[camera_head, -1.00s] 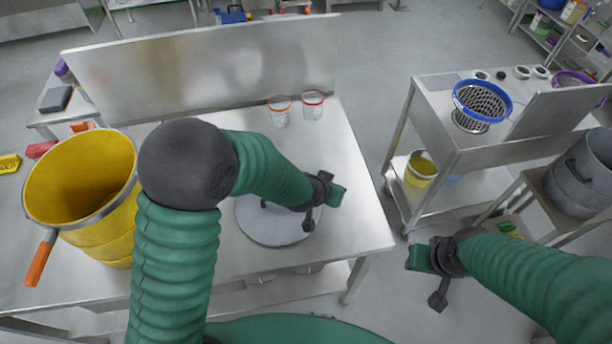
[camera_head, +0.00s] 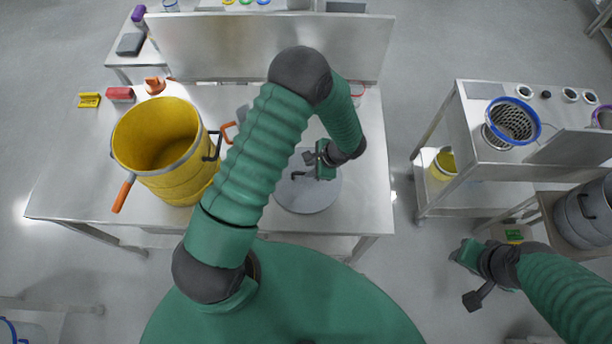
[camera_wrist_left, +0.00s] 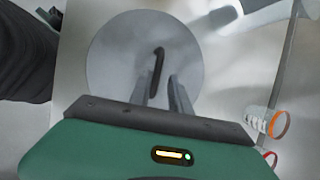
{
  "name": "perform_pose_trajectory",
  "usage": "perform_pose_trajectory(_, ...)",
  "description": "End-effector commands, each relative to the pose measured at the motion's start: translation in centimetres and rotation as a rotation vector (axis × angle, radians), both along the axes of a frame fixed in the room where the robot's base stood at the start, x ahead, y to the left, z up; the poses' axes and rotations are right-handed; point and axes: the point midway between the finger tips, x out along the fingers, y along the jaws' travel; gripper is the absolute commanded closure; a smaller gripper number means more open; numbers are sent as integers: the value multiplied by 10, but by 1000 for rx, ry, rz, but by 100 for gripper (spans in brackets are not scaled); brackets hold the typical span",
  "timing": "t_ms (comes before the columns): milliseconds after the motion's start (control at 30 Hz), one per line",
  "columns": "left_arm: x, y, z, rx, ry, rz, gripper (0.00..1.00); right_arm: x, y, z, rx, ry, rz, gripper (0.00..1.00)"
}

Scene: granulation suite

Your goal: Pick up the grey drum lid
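The grey drum lid (camera_head: 315,200) lies flat on the steel table, a round disc with a dark bar handle (camera_head: 297,175). My left gripper (camera_head: 314,172) is over the lid, close to the handle.
A yellow drum (camera_head: 170,180) with an orange-handled tool stands left of the lid. A steel back panel (camera_head: 230,45) rises behind the table (camera_head: 90,190). A trolley with a blue-rimmed sieve (camera_head: 512,120) stands right, across a floor gap. An orange-rimmed cup (camera_wrist_left: 275,124) is near the lid.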

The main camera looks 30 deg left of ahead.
Motion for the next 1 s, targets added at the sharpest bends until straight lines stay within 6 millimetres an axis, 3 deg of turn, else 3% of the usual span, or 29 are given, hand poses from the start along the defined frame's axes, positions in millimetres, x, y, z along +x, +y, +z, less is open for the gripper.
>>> perform_pose_trajectory(267,-6,16,-31,-2,4,2,77,0,0,25,0,0,-1,64)
perform_pose_trajectory(400,-6,23,-50,-1,1,1,77,0,0,27,0,0,0,64)
perform_pose_trajectory(633,-5,24,-53,-1,-1,1,77,0,0,25,0,0,0,64)
perform_pose_trajectory(800,-5,24,-53,-1,0,0,100,0,0,25,0,0,0,64)
perform_pose_trajectory(1000,-5,23,-53,-1,0,0,100,0,0,25,0,0,0,64)
